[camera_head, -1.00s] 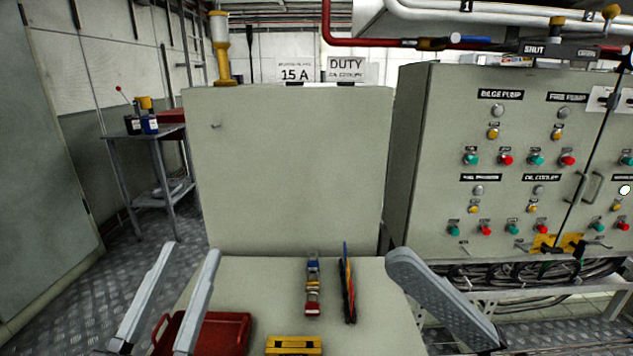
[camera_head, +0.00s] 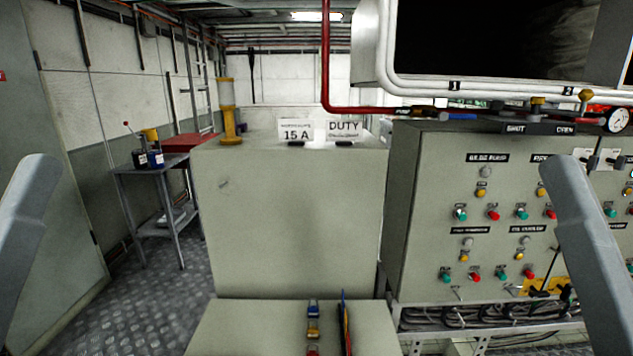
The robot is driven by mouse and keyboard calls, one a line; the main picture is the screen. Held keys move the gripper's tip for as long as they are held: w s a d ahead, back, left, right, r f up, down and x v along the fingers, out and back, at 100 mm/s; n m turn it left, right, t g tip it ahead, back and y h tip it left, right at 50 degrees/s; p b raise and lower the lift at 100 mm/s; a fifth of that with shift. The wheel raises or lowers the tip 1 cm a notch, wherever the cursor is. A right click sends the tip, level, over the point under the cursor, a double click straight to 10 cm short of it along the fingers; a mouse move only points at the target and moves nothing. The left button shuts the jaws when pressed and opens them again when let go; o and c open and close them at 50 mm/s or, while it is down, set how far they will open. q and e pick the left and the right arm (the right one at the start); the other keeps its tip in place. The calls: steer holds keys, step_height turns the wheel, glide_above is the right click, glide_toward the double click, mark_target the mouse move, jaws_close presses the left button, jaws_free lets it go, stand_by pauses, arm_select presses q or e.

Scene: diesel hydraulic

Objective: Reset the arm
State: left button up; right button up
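The task names no object besides the arm. A grey piece of my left gripper (camera_head: 30,195) stands raised at the left edge of the head view. A grey piece of my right gripper (camera_head: 580,195) stands raised on the right, in front of the switch panel. Only one long bar shows on each side, so I cannot tell whether either gripper is open or shut. I see nothing held at the visible parts. The two sides are far apart, with the whole cabinet between them.
A low bench (camera_head: 255,325) at the bottom centre bears small coloured items (camera_head: 313,325) and a thin upright-looking tool (camera_head: 345,325). A tall cabinet (camera_head: 285,220) stands behind it. A switch panel (camera_head: 425,200) is at right, a metal side table (camera_head: 155,167) at left.

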step_height(320, 180, up, 24)
steer(key=p, duration=2)
steer(key=shift+r+p, duration=0.15)
steer(key=shift+p, duration=0.25)
